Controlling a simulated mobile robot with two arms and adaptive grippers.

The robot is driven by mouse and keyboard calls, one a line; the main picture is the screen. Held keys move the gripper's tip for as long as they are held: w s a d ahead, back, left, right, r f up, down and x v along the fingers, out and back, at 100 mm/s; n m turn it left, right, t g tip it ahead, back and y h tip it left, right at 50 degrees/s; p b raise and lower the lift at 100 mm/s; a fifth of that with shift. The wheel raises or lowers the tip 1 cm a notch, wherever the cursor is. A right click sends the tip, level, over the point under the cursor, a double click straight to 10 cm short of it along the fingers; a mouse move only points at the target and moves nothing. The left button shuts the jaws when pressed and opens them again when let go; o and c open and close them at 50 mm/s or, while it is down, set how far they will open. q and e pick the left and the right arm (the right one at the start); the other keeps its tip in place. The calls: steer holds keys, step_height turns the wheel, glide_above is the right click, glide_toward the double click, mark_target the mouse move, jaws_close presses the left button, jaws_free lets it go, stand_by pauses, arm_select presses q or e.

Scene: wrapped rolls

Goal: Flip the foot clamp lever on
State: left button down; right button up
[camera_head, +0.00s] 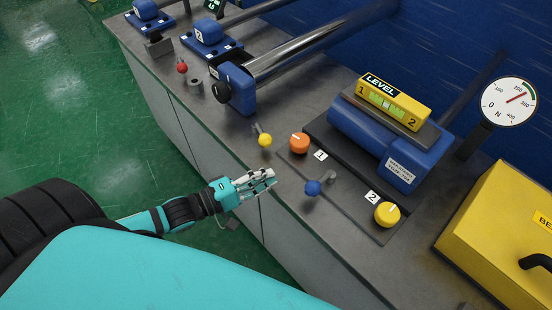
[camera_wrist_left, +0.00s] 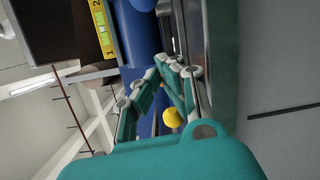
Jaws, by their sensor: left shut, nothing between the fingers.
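Three ball-knobbed levers show on the grey bench (camera_head: 185,95): a red-knobbed lever (camera_head: 182,68), a yellow-knobbed lever (camera_head: 265,140) and a blue-knobbed lever (camera_head: 313,187). No label tells me which is the foot clamp lever. My left gripper (camera_head: 271,180) is shut and empty by the bench's front edge, between the yellow and blue knobs in the picture and apart from both. In the left wrist view a yellow ball (camera_wrist_left: 172,117) shows beside my left gripper (camera_wrist_left: 170,65). My right gripper is not in view.
An orange knob (camera_head: 299,143) and a yellow knob (camera_head: 387,214) flank the blue lever. Behind stand a blue block with a yellow level (camera_head: 393,102) and a dial gauge (camera_head: 509,104). A yellow case (camera_head: 500,240) is at right. Green floor (camera_head: 80,130) lies open at left.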

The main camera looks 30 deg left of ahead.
mark_target(319, 183)
arm_select(q)
steer(key=p+x, duration=0.1)
steer(key=x, duration=0.7)
steer(key=shift+w+r, duration=0.1)
steer(key=shift+w, duration=0.05)
steer(key=shift+s+d+r+p, duration=0.2)
steer(key=shift+s+d+p, duration=0.8)
steer(key=shift+s+d, duration=0.35)
steer(key=shift+s, duration=0.1)
steer(key=shift+f, duration=0.1)
